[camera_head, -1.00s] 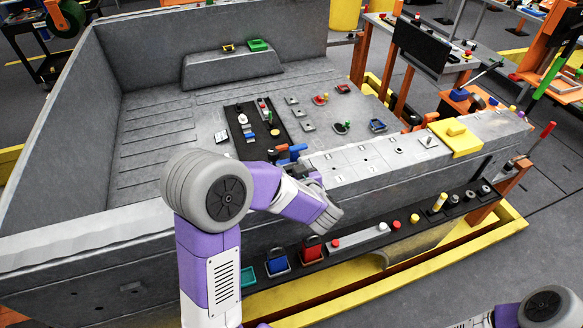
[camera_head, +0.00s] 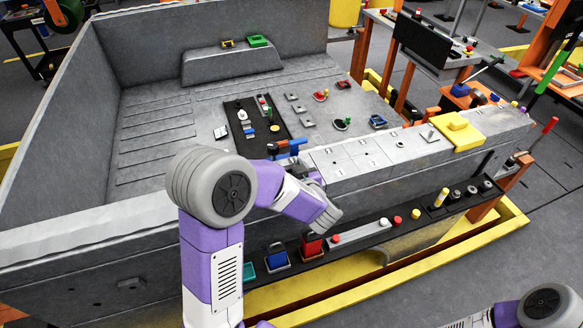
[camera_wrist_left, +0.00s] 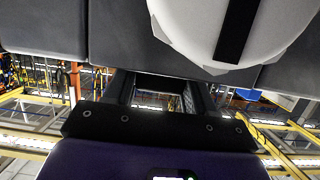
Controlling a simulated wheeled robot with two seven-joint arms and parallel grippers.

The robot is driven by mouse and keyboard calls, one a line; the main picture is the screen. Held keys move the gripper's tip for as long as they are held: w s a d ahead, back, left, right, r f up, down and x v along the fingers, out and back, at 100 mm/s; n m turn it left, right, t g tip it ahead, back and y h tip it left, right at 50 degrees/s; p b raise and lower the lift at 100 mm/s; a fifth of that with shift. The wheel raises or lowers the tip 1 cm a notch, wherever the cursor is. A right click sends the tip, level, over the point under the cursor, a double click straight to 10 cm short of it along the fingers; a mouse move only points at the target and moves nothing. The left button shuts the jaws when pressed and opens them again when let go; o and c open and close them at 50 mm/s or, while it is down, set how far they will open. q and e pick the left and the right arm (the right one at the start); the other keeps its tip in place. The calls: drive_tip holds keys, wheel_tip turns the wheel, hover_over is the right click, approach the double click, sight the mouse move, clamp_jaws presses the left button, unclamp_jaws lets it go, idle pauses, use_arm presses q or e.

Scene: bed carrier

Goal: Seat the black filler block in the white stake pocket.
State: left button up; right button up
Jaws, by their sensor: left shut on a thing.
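My left gripper (camera_wrist_left: 155,95) shows in the left wrist view as two dark fingers. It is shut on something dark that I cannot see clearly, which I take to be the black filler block. In the head view my purple and white left wrist hides most of the fingers, at the near side rail (camera_head: 395,150) of the grey bed. The rail's top carries a row of light plates (camera_head: 335,156). I cannot tell which one is the white stake pocket, or whether the held thing touches it. My right gripper is out of view; only part of that arm shows at lower right.
A yellow block (camera_head: 457,131) sits on the rail further right. Blue and orange pieces (camera_head: 288,147) lie by the rail near my left wrist. A dark shelf (camera_head: 407,225) with buttons and small bins runs below the rail. The bed floor (camera_head: 155,135) is mostly clear at left.

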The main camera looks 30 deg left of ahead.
use_arm(q)
drive_tip(key=shift+f, duration=0.15)
drive_tip(key=o, duration=1.1)
drive_tip(key=p+v, duration=0.1)
drive_tip(key=v, duration=0.6)
drive_tip(key=shift+s+d, duration=0.2)
drive_tip(key=shift+s, duration=0.05)
